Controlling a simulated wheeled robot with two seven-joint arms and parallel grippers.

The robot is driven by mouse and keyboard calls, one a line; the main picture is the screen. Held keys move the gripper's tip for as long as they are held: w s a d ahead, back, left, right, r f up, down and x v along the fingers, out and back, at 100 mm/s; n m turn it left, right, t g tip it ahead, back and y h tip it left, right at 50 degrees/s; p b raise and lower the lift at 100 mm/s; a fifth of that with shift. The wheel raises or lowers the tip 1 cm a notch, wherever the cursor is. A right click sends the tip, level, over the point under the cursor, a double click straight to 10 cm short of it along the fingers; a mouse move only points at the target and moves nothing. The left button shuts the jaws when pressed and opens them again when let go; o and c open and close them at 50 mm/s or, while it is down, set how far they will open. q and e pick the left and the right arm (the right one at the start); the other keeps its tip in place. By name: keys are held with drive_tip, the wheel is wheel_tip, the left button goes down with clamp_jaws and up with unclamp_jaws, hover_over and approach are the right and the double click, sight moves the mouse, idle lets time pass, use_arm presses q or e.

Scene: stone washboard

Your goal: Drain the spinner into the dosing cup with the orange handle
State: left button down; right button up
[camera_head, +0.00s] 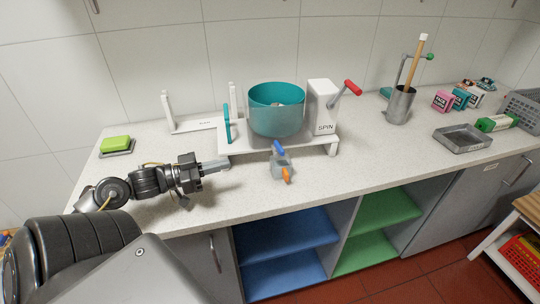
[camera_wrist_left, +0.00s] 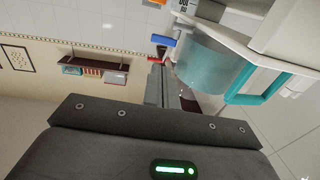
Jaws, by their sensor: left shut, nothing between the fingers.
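The spinner has a teal drum (camera_head: 276,112) on a white stand, with a white box (camera_head: 322,106) marked SPIN and a red-handled crank (camera_head: 351,87) at its right. A blue lever (camera_head: 278,147) shows at its front, low down. The small clear dosing cup (camera_head: 282,161) stands on the counter just below that lever, its orange handle (camera_head: 286,175) towards the front edge. I cannot tell any contents. My left gripper (camera_head: 226,164) is shut and empty, left of the cup and apart from it. In the left wrist view the drum (camera_wrist_left: 203,66) is beyond the fingers. My right gripper is not in view.
A teal handle (camera_head: 227,123) stands upright left of the drum. A green sponge (camera_head: 115,143) lies at the left. A metal pot (camera_head: 399,105) with tools, small boxes (camera_head: 443,100) and a grey tray (camera_head: 463,138) are at the right. The counter's front strip is clear.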

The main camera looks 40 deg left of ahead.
use_arm(q)
drive_tip(key=p, duration=0.3)
approach(279, 151)
drive_tip(key=x, duration=0.6)
drive_tip(key=shift+w+a, duration=0.1)
drive_tip(key=shift+a, duration=0.05)
drive_tip(key=shift+w+d+f, duration=0.1)
drive_tip(key=shift+w+d, duration=0.1)
drive_tip(key=shift+w, duration=0.15)
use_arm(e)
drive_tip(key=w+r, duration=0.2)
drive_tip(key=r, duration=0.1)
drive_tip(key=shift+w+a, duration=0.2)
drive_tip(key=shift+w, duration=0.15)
use_arm(q)
drive_tip(key=shift+d, duration=0.1)
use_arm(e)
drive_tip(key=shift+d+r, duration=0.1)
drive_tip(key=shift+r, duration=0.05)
